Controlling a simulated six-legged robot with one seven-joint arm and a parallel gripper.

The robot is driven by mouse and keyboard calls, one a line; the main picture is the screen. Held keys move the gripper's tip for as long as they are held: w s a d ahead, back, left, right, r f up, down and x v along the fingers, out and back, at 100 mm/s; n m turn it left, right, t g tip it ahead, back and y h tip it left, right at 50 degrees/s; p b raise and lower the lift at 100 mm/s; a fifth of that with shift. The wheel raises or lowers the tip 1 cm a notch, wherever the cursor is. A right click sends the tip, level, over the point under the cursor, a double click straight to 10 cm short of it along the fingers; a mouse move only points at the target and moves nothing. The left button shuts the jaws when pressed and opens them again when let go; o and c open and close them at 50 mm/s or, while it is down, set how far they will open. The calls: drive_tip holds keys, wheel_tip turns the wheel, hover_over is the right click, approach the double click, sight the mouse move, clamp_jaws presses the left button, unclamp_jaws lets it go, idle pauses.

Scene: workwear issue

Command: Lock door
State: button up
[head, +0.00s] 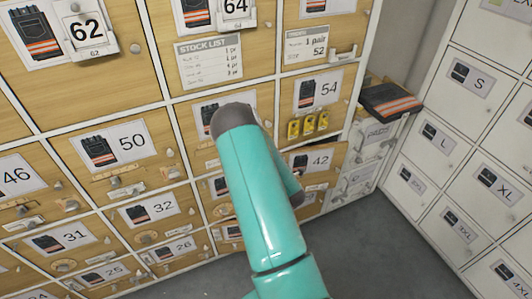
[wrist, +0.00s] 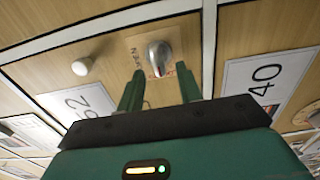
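In the wrist view my gripper (wrist: 158,72) has its two green fingers apart. A silver turn knob (wrist: 158,55) on a wooden locker door (wrist: 115,58) lies ahead, in line with the gap between the fingertips. I cannot tell if the fingers reach around it. Small lettering and a reddish mark sit beside the knob, partly hidden. A round white pull knob (wrist: 82,66) is to its left on the same door. In the head view my teal arm covers the middle lockers and hides my gripper and this knob.
Card labels, one reading 40 (wrist: 266,78), flank the gripper. The head view shows numbered wooden lockers, yellow tags (head: 308,124) under label 54, a dark folded garment (head: 389,101) on a stand, white lockers (head: 465,150) at right, and clear grey floor (head: 365,255).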

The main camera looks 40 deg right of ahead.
drive_tip(key=v, duration=1.2)
drive_tip(key=shift+s, duration=0.25)
drive_tip(key=shift+w+a+r, duration=0.1)
drive_tip(key=shift+r, duration=0.05)
drive_tip(key=w+a+r+m+g+h, duration=0.1)
drive_tip(key=w+a+r+m+g, duration=0.25)
drive_tip(key=w+r+m, duration=0.45)
drive_tip(key=w+a+r+m+g+y, duration=0.2)
drive_tip(key=a+r+m+g, duration=0.1)
drive_tip(key=a+r, duration=0.6)
drive_tip(key=s+a+r+m+g+y, duration=0.2)
drive_tip(key=s+a+r, duration=0.5)
drive_tip(key=a+r, duration=0.3)
drive_tip(key=s+a+r+m+g+y, duration=0.1)
drive_tip(key=s+a+r+g+y, duration=0.1)
drive_tip(key=s+a, duration=0.7)
drive_tip(key=s+r+g, duration=0.1)
drive_tip(key=s, duration=0.4)
drive_tip(key=shift+s+r+m, duration=0.2)
drive_tip(key=shift+s+m, duration=0.05)
drive_tip(key=shift+m, duration=0.15)
